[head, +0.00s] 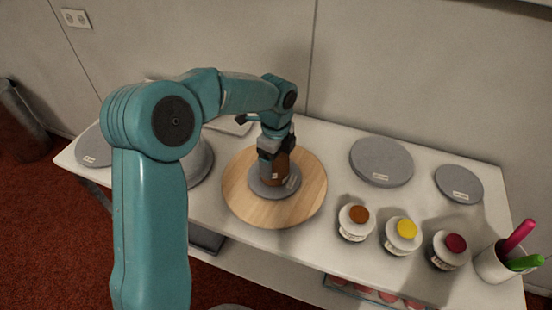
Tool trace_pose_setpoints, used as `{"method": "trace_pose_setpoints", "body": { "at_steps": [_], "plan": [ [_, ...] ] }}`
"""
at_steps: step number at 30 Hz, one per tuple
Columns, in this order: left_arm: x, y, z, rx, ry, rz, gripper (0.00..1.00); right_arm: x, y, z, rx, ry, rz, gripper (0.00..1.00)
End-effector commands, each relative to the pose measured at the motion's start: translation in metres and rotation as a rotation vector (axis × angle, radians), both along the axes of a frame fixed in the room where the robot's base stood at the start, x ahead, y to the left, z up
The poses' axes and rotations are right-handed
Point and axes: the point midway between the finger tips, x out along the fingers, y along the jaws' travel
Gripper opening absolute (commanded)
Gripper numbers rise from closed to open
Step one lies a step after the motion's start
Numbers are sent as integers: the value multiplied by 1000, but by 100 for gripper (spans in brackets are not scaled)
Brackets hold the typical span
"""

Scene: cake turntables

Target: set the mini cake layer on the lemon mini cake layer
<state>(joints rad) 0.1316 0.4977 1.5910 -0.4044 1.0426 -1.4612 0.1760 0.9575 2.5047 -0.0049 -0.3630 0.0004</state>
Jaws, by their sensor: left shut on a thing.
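My left gripper (276,147) points down over the round wooden turntable (241,203). It is shut on the mini cake layer (274,170), a small brown upright piece with a pale label. This piece is above a grey labelled disc (268,193) that lies on the turntable. I cannot tell whether the brown piece touches what is below it. No yellow layer shows, so I cannot make out the lemon mini cake layer; it may be hidden by the brown piece. My right gripper is not in view.
Grey discs (382,160) and (459,183) lie at the right on the white table (325,137). Three jars with brown (359,214), yellow (407,228) and dark red (456,244) tops stand in front. A cup (490,264) with pink and green tools stands at the right corner.

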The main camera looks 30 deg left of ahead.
Motion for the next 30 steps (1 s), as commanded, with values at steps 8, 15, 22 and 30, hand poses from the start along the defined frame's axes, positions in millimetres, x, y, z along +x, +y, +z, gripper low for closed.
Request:
{"method": "trace_pose_setpoints", "body": {
  "at_steps": [8, 15, 22, 30],
  "plan": [
    [0, 0, -3, 0, 0, 0, 100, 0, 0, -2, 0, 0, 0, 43],
    [0, 0, 1, 0, -1, 0, 100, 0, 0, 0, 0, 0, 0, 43],
    [1, 0, 38, -1, -7, 0, 100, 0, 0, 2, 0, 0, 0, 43],
    [1, 0, 98, -1, -4, 0, 100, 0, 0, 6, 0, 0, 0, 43]
  ]
}}
